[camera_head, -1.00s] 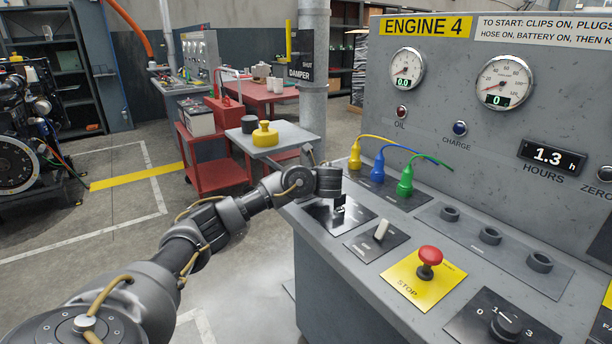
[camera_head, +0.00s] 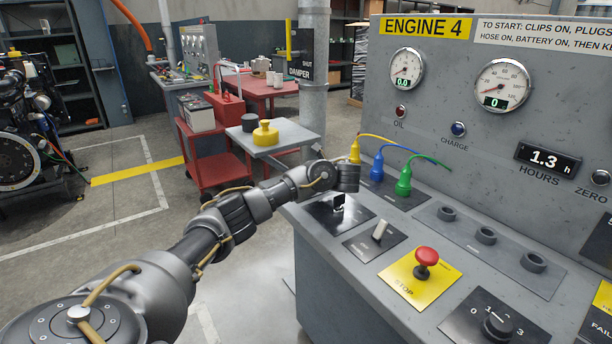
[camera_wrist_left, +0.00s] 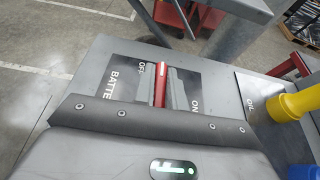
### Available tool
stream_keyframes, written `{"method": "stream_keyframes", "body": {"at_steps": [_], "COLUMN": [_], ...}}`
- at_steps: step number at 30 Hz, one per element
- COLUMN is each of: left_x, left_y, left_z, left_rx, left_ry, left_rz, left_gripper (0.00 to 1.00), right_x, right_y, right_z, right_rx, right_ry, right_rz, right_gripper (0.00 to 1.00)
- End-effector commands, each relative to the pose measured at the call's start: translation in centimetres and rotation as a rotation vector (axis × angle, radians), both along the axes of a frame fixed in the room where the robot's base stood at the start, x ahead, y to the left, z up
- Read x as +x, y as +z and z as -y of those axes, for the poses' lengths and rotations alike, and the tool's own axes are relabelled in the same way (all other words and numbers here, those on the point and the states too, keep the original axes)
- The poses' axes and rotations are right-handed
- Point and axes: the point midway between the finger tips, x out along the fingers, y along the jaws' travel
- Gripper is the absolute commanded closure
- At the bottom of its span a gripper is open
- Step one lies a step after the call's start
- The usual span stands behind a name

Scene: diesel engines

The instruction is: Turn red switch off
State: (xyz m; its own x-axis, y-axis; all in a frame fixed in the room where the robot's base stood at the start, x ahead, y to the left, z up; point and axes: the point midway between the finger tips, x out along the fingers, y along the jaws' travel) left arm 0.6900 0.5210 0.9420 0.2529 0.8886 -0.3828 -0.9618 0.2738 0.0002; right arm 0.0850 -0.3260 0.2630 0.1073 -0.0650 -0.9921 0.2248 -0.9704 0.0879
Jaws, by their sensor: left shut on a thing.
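The red switch (camera_wrist_left: 161,84) stands on the black battery plate (camera_wrist_left: 124,75), between its OFF and ON labels and nearer the OFF label in the left wrist view. The plate also shows in the head view (camera_head: 322,211), at the near left of the engine 4 console, where my gripper and wrist hide the red switch. My left gripper (camera_wrist_left: 166,87) is shut on the red switch, with its grey fingers beside the lever. It also shows in the head view (camera_head: 339,202), pointing down at the plate. My right gripper is not in view.
Yellow (camera_head: 355,152), blue (camera_head: 377,168) and green (camera_head: 404,182) plugs stand just behind the plate. A pale toggle (camera_head: 380,229) and a red stop button (camera_head: 426,257) are to the right. The console's upright panel (camera_head: 440,128) rises behind. Open floor lies left.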

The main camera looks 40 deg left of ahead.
Motion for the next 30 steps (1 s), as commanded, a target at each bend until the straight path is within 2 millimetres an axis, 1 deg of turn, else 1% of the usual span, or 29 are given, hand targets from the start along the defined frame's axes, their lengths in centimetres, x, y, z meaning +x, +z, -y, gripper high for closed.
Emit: {"method": "stream_keyframes", "body": {"at_steps": [3, 4, 8, 9, 17, 20, 23, 28, 29, 30], "left_x": [0.0, 0.0, 0.0, 0.0, 0.0, -0.1, -0.4, -1.4, -1.5, -1.6], "left_y": [0.0, 0.0, 0.0, 0.0, 0.0, 0.2, 0.6, 2.1, 3.2, 3.6], "left_z": [-0.1, -0.1, -0.1, -0.1, 0.0, 0.5, 1.7, 5.3, 5.4, 5.7], "left_rx": [0.000, 0.000, 0.000, 0.000, 0.000, -0.001, -0.002, -0.004, 0.000, 0.001], "left_ry": [0.003, 0.003, 0.001, 0.001, 0.000, -0.002, -0.004, -0.005, -0.001, -0.001], "left_rz": [0.001, 0.001, 0.001, 0.001, 0.000, 0.000, 0.001, 0.003, -0.001, -0.002], "left_gripper": [1.00, 0.85, 0.68, 0.65, 0.65, 0.65, 0.65, 0.65, 0.65, 0.65], "right_x": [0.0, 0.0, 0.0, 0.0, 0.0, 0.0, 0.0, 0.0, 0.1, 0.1], "right_y": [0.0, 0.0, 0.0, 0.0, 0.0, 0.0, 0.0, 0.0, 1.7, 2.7], "right_z": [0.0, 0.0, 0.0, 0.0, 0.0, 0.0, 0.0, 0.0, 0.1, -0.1], "right_rx": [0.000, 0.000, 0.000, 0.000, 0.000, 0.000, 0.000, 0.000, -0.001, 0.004], "right_ry": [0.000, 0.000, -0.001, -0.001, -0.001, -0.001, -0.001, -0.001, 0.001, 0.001], "right_rz": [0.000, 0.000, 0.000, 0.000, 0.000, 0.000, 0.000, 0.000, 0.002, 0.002], "right_gripper": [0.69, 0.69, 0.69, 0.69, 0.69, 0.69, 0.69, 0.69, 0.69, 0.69]}}
